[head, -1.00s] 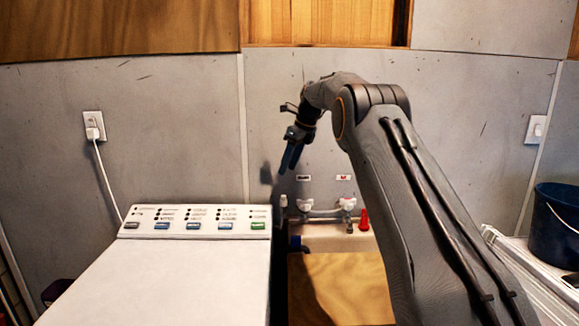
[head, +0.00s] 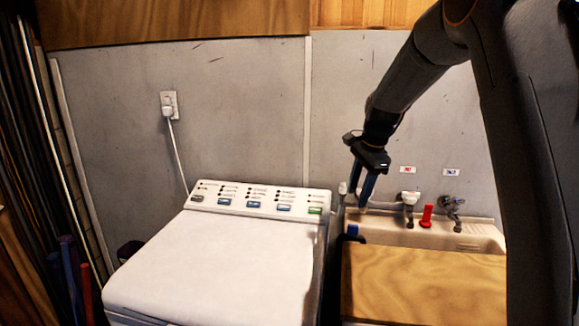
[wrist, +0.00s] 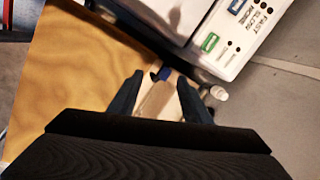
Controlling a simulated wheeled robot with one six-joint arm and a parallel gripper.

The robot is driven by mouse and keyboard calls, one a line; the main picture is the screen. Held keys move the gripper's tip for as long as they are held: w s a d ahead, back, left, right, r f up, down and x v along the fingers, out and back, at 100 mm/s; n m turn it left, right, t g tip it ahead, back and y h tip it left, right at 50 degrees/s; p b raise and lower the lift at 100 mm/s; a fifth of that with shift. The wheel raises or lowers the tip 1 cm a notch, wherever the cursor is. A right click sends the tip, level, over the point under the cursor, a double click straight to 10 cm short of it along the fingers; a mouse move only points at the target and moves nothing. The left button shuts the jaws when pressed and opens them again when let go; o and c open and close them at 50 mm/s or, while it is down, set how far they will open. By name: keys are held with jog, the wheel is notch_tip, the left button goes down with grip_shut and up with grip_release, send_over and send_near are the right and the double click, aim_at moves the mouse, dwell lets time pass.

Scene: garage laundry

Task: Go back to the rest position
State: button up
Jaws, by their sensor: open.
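My gripper (head: 366,188) hangs from my raised arm at the right of the head view, pointing down. Its two blue fingers are apart with nothing held between them. It is above the left end of the sink (head: 470,238), to the right of the washing machine's control panel (head: 256,199). In the wrist view my gripper (wrist: 158,92) also shows spread fingers, with the sink's corner and a small blue item (wrist: 162,74) seen below and between them.
The white washing machine (head: 215,262) stands left of the sink. A wooden board (head: 425,285) covers the sink's front part. Taps (head: 409,200) and a red item (head: 427,216) are at the sink's back. A white plug and cord (head: 170,112) hang on the grey wall.

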jog(key=s+f+n, duration=0.3)
jog(key=s+n, duration=0.2)
jog(key=s, duration=0.6)
jog(key=s+f+n+h, duration=0.1)
jog(key=s+f+n, duration=0.3)
jog(key=s, duration=0.7)
jog(key=s+f+n+b, duration=0.1)
jog(key=s+f+n, duration=0.3)
jog(key=s, duration=0.7)
jog(key=shift+a+f+n+g, duration=0.15)
jog(key=shift+a+n+g, duration=0.25)
jog(key=shift+n, duration=0.6)
